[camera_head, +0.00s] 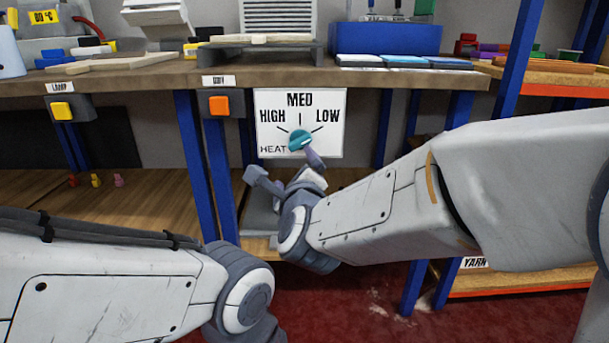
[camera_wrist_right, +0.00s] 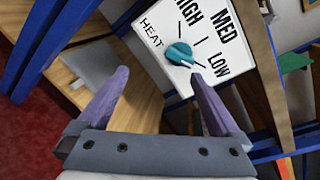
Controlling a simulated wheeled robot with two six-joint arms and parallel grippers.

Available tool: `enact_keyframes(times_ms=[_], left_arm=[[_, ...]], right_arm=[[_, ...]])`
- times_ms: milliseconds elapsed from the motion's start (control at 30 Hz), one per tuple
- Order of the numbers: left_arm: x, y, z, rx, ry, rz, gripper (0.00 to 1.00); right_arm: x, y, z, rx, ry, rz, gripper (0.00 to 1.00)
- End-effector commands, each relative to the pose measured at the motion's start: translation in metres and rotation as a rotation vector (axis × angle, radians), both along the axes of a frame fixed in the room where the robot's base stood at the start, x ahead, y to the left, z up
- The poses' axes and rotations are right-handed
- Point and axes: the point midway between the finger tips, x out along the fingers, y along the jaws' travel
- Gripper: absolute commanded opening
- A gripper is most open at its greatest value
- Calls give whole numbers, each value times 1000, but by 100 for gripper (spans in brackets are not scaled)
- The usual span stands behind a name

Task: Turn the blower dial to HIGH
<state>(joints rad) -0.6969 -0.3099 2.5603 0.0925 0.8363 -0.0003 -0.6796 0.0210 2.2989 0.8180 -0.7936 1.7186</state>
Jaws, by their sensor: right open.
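A teal dial (camera_head: 299,140) sits on a white panel (camera_head: 335,142) marked HIGH at left, MED at top, LOW at right and HEAT at lower left. Which mark the knob points at is hard to tell. My right gripper (camera_head: 283,167) is open in front of the panel, just below the dial. One purple finger shows close under the knob. In the right wrist view the dial (camera_wrist_right: 180,53) lies beyond the open fingertips (camera_wrist_right: 158,75), nearer the right finger, with nothing between them. My left arm shows at lower left, but its gripper is out of view.
An orange button (camera_head: 219,104) and a yellow button (camera_head: 62,110) sit on the shelf front left of the panel. Blue posts (camera_head: 205,160) flank the panel. A grey box-like thing (camera_head: 259,212) lies on the lower shelf.

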Motion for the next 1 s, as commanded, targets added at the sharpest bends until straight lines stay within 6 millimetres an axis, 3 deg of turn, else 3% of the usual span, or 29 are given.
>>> enact_keyframes(times_ms=[33,100,233,367,800,1000], left_arm=[[0,0,-12,-1,-1,0,0],[0,0,-16,-1,-1,0,0],[0,0,-18,-1,-1,0,0],[0,0,-22,-1,-1,0,0],[0,0,-43,0,0,0,0],[0,0,-46,0,0,0,0]], right_arm=[[0,-1,-1,101,-29,-40,100],[-1,-5,6,218,-62,-89,100],[0,-13,13,328,-96,-137,100],[11,-19,14,344,-102,-151,100],[87,-20,13,340,-101,-152,100],[102,-19,14,338,-99,-149,100]])
